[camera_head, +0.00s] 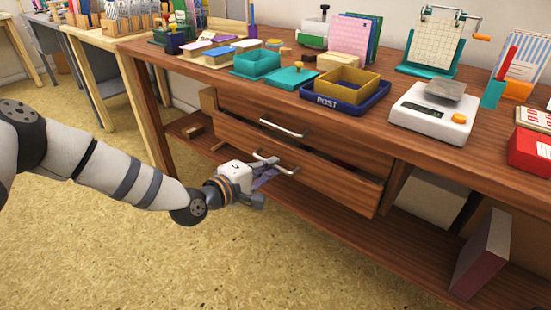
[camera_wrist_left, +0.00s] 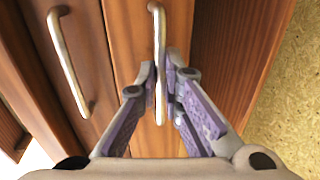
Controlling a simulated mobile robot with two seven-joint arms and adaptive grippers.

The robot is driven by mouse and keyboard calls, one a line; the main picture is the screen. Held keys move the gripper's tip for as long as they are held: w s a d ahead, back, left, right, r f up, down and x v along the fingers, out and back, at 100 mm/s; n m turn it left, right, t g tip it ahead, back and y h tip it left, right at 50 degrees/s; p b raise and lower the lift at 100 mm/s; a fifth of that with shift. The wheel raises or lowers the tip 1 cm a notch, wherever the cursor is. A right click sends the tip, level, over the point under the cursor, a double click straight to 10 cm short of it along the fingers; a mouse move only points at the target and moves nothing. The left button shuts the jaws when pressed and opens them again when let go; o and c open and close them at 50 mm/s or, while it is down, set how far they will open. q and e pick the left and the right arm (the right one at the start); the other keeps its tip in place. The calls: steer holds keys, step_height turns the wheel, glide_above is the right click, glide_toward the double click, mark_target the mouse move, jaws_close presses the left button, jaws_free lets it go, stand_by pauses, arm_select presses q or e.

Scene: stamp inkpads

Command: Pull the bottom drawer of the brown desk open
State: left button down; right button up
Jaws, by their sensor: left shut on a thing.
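The brown desk (camera_head: 440,165) has two drawers, one above the other, under its top. The bottom drawer (camera_head: 335,187) stands part way out, with its front ahead of the upper drawer (camera_head: 236,106) and a dark gap behind its top edge. My left gripper (camera_head: 266,172) is at the bottom drawer's metal handle (camera_head: 289,170). In the left wrist view, the fingers (camera_wrist_left: 161,88) are shut on this handle (camera_wrist_left: 158,30), one on each side. The upper drawer's handle (camera_wrist_left: 68,62) is free beside it. My right gripper is not in view.
The desk top holds a white scale (camera_head: 432,112), a blue POST tray (camera_head: 345,107), teal inkpads (camera_head: 257,64) and a red box (camera_head: 530,152). A low shelf (camera_head: 400,250) runs below the drawers. The floor (camera_head: 230,265) in front is clear.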

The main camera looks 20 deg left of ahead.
arm_select(q)
steer(key=f+p+v, duration=0.2)
steer(key=p+v, duration=0.1)
steer(key=v, duration=0.8)
steer(key=s+f+p+v, duration=0.1)
steer(key=f+p+v, duration=0.2)
steer(key=v, duration=0.9)
steer(key=shift+a+p, duration=0.2)
steer(key=shift+p, duration=0.35)
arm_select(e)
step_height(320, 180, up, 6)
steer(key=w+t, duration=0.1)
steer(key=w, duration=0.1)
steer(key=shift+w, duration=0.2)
arm_select(q)
steer(key=shift+r, duration=0.15)
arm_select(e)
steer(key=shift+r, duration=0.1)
arm_select(q)
steer(key=c, duration=1.7)
jaws_free()
steer(key=shift+s, duration=0.1)
steer(key=v, duration=1.2)
